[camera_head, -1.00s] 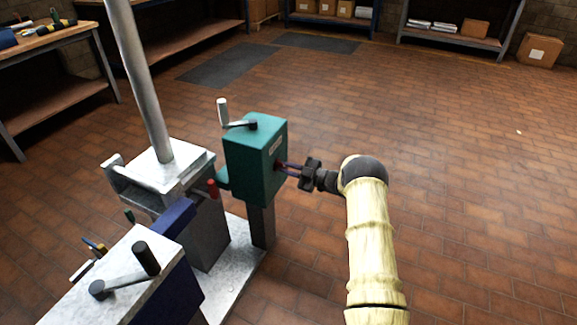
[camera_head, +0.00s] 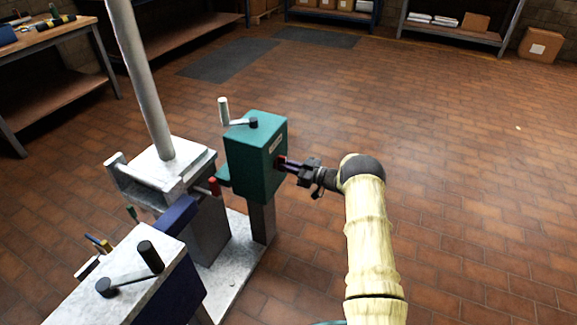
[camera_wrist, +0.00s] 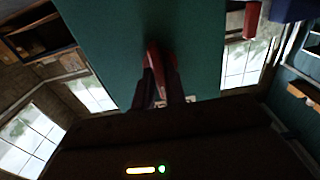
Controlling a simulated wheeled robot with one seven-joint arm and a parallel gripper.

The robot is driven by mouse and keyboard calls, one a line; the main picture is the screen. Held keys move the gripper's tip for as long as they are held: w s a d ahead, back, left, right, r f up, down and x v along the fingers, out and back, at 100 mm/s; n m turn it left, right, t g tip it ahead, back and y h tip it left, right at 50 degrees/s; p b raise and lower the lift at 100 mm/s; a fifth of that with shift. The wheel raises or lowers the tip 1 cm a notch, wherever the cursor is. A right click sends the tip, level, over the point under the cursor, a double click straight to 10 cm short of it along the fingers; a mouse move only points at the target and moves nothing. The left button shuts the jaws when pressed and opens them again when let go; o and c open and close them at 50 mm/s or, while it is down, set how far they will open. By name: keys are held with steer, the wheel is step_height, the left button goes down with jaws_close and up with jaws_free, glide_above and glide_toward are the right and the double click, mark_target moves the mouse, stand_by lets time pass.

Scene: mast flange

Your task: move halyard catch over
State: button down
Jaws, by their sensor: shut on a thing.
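The halyard catch (camera_head: 283,160) looks like a small red lever on the right face of the teal box (camera_head: 250,170). My gripper (camera_head: 286,163) comes in from the right, and its dark fingers are shut around the lever. In the wrist view the red catch (camera_wrist: 154,58) stands between my fingertips (camera_wrist: 158,80), close against the teal face (camera_wrist: 105,35). The fingers hide part of the catch, and the base where it meets the box is dark and hard to make out.
A grey crank (camera_head: 236,121) tops the teal box. To its left stand the mast (camera_head: 140,80), another red-ended handle (camera_head: 213,187) and a blue-and-grey unit (camera_head: 150,285) with a dark crank. The brick floor (camera_head: 470,200) on the right is clear.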

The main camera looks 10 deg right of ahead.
steer(key=shift+d+f, duration=0.1)
steer(key=shift+f, duration=0.05)
steer(key=c, duration=1.4)
jaws_free()
steer(key=shift+c, duration=0.2)
steer(key=shift+d, duration=0.1)
steer(key=p+v, duration=0.3)
steer(key=v, duration=1.4)
steer(key=shift+s, duration=0.15)
